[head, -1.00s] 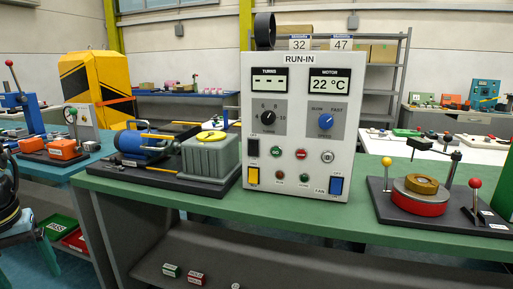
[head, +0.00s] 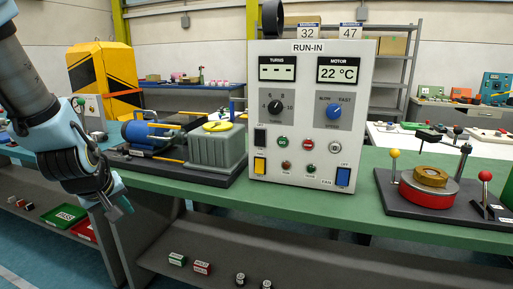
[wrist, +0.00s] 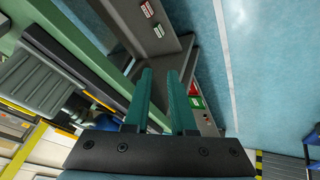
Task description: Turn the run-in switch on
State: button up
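The white RUN-IN panel (head: 362,110) stands upright on the green bench. A black switch (head: 259,138) is at its left edge, with a yellow rocker (head: 260,166) below. A blue rocker (head: 343,177) labelled FAN is at the lower right. Which one is the run-in switch, and its exact position, I cannot read. My gripper (head: 118,211) hangs at the left, in front of the bench edge and well apart from the panel. In the wrist view its two teal fingers (wrist: 161,75) are apart with nothing between them.
A motor and grey gearbox (head: 216,150) stand on a dark base left of the panel. A fixture with a red disc (head: 428,194) and ball-topped levers is to the right. The bench's front strip is clear. A lower shelf (head: 300,262) holds small blocks.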

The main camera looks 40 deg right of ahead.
jog(key=d+h, duration=0.1)
jog(key=d, duration=0.4)
jog(key=s+d+r+n+t+h, duration=0.1)
jog(key=d+h, duration=0.1)
jog(key=d, duration=0.3)
jog(key=d+r+n+h, duration=0.1)
jog(key=d+h, duration=0.1)
jog(key=d, duration=0.3)
jog(key=shift+s+d+r+t+b, duration=0.15)
jog(key=shift+s+d+t+b, duration=0.05)
jog(key=shift+d+t+b, duration=0.2)
grip_shut()
jog(key=s+d+r+n+t+h, duration=0.1)
jog(key=s+d+r+n+h, duration=0.3)
jog(key=s+d+r, duration=0.3)
jog(key=d+h, duration=0.1)
jog(key=d, duration=0.4)
jog(key=shift+s+d+h, duration=0.15)
jog(key=shift+s+h, duration=0.05)
jog(key=shift+h, duration=0.1)
jog(key=shift+f, duration=0.1)
